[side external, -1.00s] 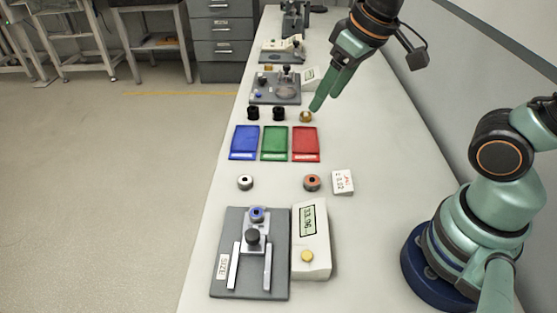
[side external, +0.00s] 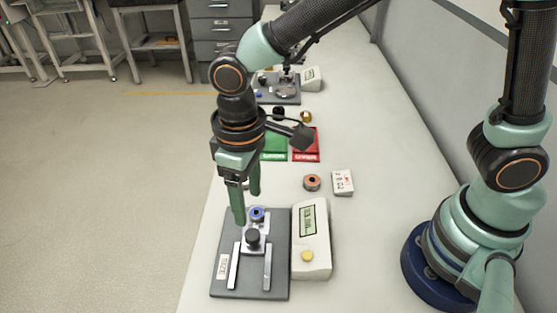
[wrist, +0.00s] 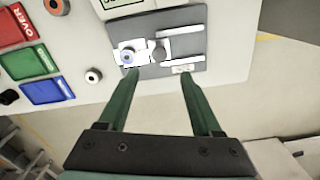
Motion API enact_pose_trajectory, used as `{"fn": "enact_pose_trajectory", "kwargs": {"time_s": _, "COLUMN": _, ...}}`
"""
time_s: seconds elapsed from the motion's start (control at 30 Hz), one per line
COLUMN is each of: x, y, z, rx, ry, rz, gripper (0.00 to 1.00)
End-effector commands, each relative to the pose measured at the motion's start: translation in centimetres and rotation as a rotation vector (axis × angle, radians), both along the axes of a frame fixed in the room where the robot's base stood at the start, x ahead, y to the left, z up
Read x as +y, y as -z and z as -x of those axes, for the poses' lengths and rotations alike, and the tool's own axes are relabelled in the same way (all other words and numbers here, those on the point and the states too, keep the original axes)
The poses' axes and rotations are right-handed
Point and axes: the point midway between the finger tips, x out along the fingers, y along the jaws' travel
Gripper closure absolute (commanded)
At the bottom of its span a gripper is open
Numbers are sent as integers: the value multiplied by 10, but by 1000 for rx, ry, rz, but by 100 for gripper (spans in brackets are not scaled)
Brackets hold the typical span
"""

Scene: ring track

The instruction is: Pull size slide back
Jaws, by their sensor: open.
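The size station is a dark grey plate (side external: 222,285) labelled SIZE, with two light rails. The size slide with its black knob (side external: 252,238) sits between the rails; the knob also shows in the wrist view (wrist: 159,54). A blue-topped ring (side external: 257,213) sits at the slide's far end and shows in the wrist view (wrist: 127,56). My gripper (side external: 247,208) is open and empty, pointing down above the plate's far left part. In the wrist view its fingertips (wrist: 158,72) are apart, just short of the plate's edge, with the knob beyond them.
A white readout box (side external: 318,262) with a yellow button stands right of the plate. A white ring (wrist: 93,75) and red (wrist: 20,25), green and blue trays show in the wrist view.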

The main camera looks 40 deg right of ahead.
Motion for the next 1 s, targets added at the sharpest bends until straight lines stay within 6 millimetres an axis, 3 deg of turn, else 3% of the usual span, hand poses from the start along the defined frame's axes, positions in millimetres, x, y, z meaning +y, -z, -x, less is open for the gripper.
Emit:
{"fn": "enact_pose_trajectory", "kwargs": {"time_s": 0.2, "x": -2, "y": 45, "z": 1, "rx": 6, "ry": 1, "rz": 4, "gripper": 34}}
{"fn": "enact_pose_trajectory", "kwargs": {"time_s": 0.4, "x": -1, "y": 75, "z": 1, "rx": 4, "ry": 1, "rz": 3, "gripper": 34}}
{"fn": "enact_pose_trajectory", "kwargs": {"time_s": 0.6, "x": -1, "y": 89, "z": 0, "rx": 1, "ry": 1, "rz": 1, "gripper": 34}}
{"fn": "enact_pose_trajectory", "kwargs": {"time_s": 0.9, "x": -1, "y": 91, "z": 0, "rx": 0, "ry": 1, "rz": 0, "gripper": 34}}
{"fn": "enact_pose_trajectory", "kwargs": {"time_s": 0.93, "x": -1, "y": 91, "z": 0, "rx": 0, "ry": 1, "rz": 0, "gripper": 38}}
{"fn": "enact_pose_trajectory", "kwargs": {"time_s": 1.0, "x": -1, "y": 91, "z": 0, "rx": 0, "ry": 1, "rz": 0, "gripper": 64}}
